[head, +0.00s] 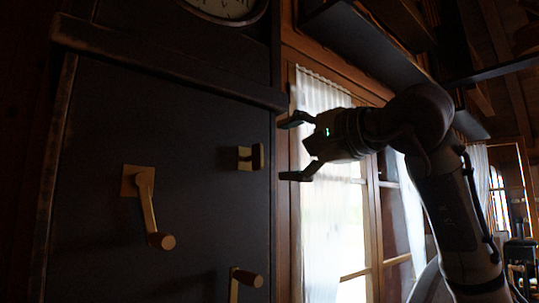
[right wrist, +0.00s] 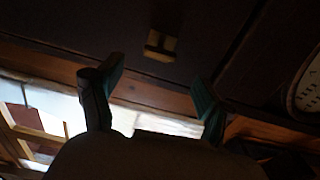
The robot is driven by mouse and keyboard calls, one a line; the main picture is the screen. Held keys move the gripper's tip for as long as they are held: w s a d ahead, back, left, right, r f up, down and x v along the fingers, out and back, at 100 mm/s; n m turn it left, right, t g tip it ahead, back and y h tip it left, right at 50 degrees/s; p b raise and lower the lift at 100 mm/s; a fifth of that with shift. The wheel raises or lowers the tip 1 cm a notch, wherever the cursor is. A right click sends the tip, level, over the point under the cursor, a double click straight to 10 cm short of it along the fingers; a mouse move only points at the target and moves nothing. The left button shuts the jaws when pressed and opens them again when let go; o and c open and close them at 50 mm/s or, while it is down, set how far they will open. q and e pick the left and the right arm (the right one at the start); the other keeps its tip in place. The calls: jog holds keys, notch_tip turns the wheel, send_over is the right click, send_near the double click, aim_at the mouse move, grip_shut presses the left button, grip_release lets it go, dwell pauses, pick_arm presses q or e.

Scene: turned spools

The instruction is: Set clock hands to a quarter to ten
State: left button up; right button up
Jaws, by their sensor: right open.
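The clock face (head: 228,8) is cut off by the top edge of the head view, with only its lower part showing; its hands are not visible. It also shows at the right edge of the right wrist view (right wrist: 309,88). On the dark panel below are a brass crank with a wooden knob (head: 148,205), a second crank (head: 243,283) lower down, and a small brass knob (head: 250,158) near the panel's right edge. The small knob also shows in the right wrist view (right wrist: 160,45). My right gripper (head: 288,149) is open and empty, right of the small knob and apart from it. My left gripper is not in view.
A dark ledge (head: 170,62) juts out between the clock face and the panel. A window with a white curtain (head: 325,220) lies behind my right arm. A dark shelf or beam (head: 365,45) hangs above the arm. The space before the panel looks free.

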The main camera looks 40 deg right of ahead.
jog(key=shift+s+d, duration=0.15)
jog(key=shift+s, duration=2.1)
